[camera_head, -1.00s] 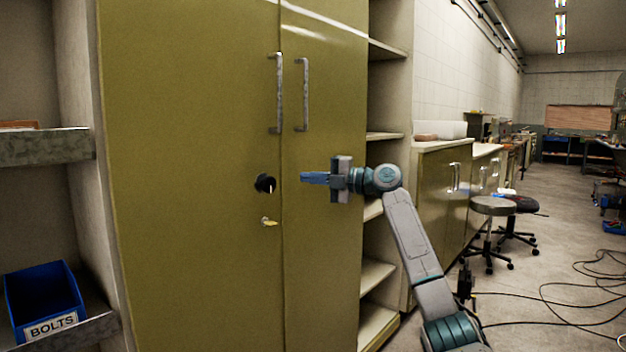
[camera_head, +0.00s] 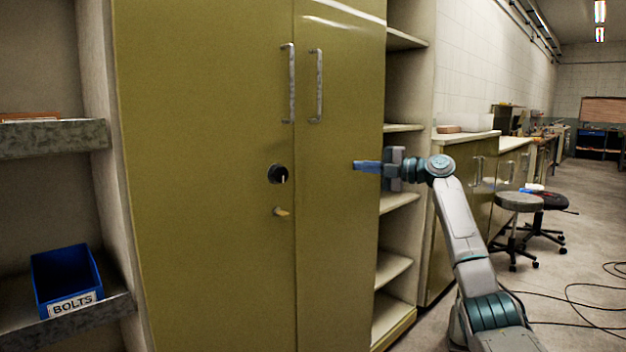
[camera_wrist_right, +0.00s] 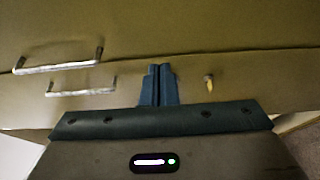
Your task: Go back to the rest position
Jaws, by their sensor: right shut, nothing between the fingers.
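My right gripper (camera_head: 367,166) comes in from the right in the head view. Its blue fingers are together and empty, pointing left in front of the right door of the olive cabinet (camera_head: 200,200). It is to the right of the black knob (camera_head: 278,174) and apart from it. In the right wrist view the closed fingers (camera_wrist_right: 158,84) point at the cabinet doors, with two metal handles (camera_wrist_right: 58,67) on the left and a small brass key-like piece (camera_wrist_right: 209,83) on the right. My left gripper is not in view.
A blue bin labelled BOLTS (camera_head: 66,281) sits on a shelf at the left. Open shelves (camera_head: 405,128) stand right of the cabinet. A counter (camera_head: 466,137), stools (camera_head: 519,202) and floor cables (camera_head: 590,318) are further right. Both cabinet doors are shut.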

